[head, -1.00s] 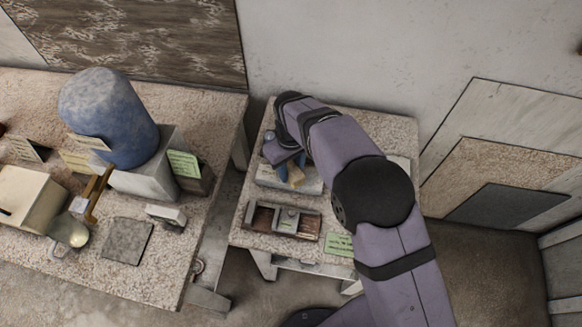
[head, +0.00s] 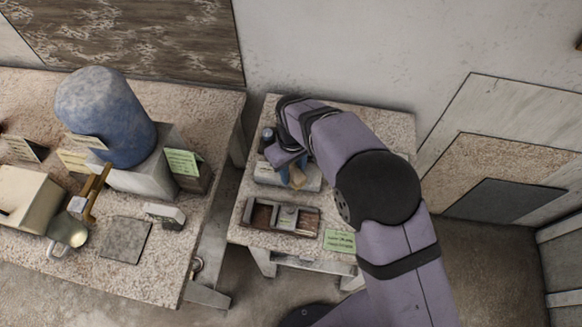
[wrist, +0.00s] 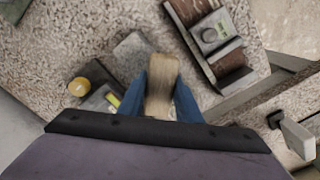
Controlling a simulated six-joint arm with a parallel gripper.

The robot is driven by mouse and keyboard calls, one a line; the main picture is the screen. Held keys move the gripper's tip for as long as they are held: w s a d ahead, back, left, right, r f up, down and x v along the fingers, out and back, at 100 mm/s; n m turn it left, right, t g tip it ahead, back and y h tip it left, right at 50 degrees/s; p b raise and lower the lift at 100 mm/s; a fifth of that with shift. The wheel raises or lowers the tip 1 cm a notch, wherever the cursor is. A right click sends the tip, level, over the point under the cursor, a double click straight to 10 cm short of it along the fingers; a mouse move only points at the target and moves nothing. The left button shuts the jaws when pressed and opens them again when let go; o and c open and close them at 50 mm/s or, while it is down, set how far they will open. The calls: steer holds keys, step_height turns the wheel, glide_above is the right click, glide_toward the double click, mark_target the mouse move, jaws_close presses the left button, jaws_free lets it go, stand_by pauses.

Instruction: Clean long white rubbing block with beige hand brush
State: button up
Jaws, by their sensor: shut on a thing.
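My gripper (wrist: 160,100) has blue fingers and is shut on the beige hand brush (wrist: 162,82). The brush points downward, and its beige part also shows in the head view (head: 298,177). Under it on the right-hand table lies a long pale block (head: 312,183), seemingly the white rubbing block, partly hidden by my gripper and arm. I cannot tell whether the brush touches it. In the wrist view a pale grey surface (wrist: 130,52) shows beside the brush.
A gap separates the tables.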

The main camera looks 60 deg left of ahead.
steer(key=shift+d, duration=0.3)
steer(key=shift+a, duration=0.1)
steer(key=shift+a, duration=1)
steer(key=shift+a, duration=0.1)
steer(key=shift+a+b, duration=0.45)
steer(key=shift+a, duration=0.6)
steer(key=shift+d, duration=0.1)
steer(key=shift+d, duration=1.05)
steer(key=shift+d+p, duration=0.4)
steer(key=shift+d, duration=0.7)
